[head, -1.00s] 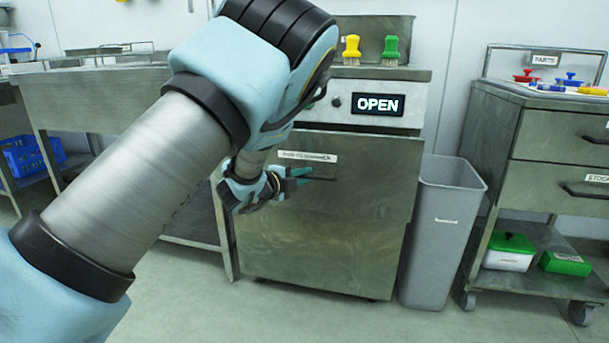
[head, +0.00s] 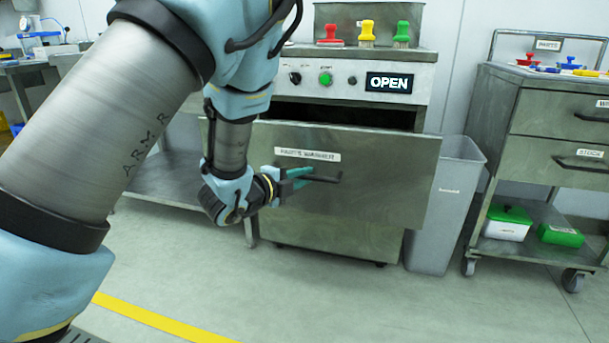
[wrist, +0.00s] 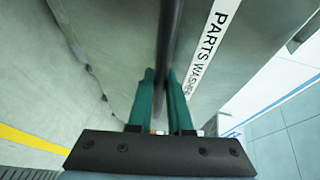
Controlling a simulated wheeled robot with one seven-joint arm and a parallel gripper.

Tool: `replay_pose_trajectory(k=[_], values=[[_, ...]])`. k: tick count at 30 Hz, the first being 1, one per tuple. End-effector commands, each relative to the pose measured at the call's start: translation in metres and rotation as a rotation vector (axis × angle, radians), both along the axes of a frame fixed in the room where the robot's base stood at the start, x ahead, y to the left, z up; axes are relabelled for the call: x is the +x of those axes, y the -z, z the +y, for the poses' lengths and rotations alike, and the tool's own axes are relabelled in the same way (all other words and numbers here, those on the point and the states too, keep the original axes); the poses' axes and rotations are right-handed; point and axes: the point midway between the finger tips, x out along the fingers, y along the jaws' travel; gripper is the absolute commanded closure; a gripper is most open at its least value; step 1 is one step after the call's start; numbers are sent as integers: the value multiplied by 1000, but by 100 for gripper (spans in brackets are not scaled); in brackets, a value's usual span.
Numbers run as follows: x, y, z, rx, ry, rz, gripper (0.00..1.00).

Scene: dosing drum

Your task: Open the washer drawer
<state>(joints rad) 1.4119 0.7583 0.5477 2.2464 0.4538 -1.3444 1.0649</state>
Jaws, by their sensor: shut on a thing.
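The washer drawer (head: 385,165) is a grey steel front labelled "PARTS WASHER". It stands out from the washer body (head: 335,235), with a dark gap above its top edge. Its dark bar handle (head: 322,179) lies below the label. My gripper (head: 300,179) has green fingers shut on the handle, coming from the left. In the wrist view, the fingers (wrist: 161,98) close around the dark handle bar (wrist: 170,35), beside the label (wrist: 213,45). The inside of the drawer is hidden behind its front. A display (head: 389,83) on the washer reads "OPEN".
A grey bin (head: 445,205) stands close to the drawer's right side. A wheeled cart (head: 545,125) with drawers is at the right. Red, yellow and green brushes (head: 367,34) stand on the washer top. The floor (head: 400,300) in front is clear, with a yellow line (head: 160,320).

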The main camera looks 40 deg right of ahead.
Motion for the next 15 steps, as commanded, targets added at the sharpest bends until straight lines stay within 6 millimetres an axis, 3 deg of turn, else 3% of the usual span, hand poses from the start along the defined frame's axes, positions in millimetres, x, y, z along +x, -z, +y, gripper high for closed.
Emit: replay_pose_trajectory(k=[9,10,15], values=[[0,1,1,1,-1,0,100],[0,1,1,1,-1,0,80],[0,0,0,1,-1,0,61]])
